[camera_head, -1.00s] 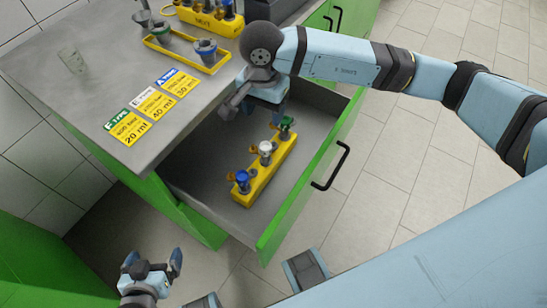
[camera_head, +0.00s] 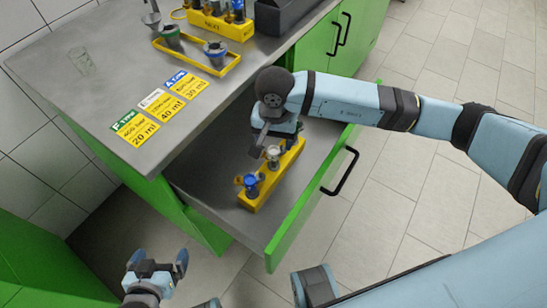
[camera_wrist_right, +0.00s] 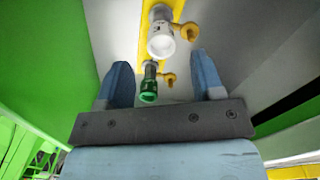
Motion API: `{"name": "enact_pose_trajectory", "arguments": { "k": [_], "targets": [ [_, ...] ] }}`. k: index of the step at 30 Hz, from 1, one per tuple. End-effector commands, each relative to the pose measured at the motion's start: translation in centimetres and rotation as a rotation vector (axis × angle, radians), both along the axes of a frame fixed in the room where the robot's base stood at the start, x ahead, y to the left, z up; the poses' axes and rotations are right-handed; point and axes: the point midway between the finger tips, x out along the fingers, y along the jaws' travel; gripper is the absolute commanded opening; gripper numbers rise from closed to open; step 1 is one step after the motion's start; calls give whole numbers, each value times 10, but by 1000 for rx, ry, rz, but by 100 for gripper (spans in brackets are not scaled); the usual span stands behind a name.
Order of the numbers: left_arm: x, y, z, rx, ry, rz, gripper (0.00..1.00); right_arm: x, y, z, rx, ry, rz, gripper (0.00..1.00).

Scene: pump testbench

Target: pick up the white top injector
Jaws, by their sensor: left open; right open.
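The white-topped injector (camera_head: 272,152) stands in the middle of a yellow rack (camera_head: 263,191) in the open drawer. It also shows in the right wrist view (camera_wrist_right: 161,41), ahead of the fingertips. A blue-topped injector (camera_head: 250,181) stands at the rack's near end. The green-topped injector (camera_wrist_right: 149,88) lies between my right gripper's fingers in the wrist view and is largely hidden in the head view. My right gripper (camera_wrist_right: 161,72) is open and empty, low over the rack's far end. My left gripper (camera_head: 159,259) is open and empty, outside the drawer at lower left.
The drawer (camera_head: 215,186) has a green front with a black handle (camera_head: 341,171). The grey worktop (camera_head: 100,80) holds yellow labels, a yellow tray (camera_head: 205,63), another injector rack (camera_head: 221,24) and a glass beaker (camera_head: 80,61). Bare drawer floor lies left of the rack.

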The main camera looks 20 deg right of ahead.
Motion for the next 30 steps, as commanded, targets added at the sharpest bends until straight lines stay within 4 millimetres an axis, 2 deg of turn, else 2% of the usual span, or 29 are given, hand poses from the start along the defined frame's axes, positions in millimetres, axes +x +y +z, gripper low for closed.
{"name": "enact_pose_trajectory", "arguments": {
  "k": [9,16,17,24,30],
  "targets": [
    [0,1,-3,3,0,-2,100,2,1,-44,0,1,-1,62],
    [0,1,-2,3,-1,-2,100,2,1,-46,0,0,0,62],
    [0,1,-2,3,-1,-2,100,2,1,-46,0,0,0,57],
    [0,1,-2,3,-1,-2,100,2,1,-46,-1,0,0,2],
    [0,0,-2,3,-2,-2,100,3,1,-45,0,-1,0,0]
  ]
}}
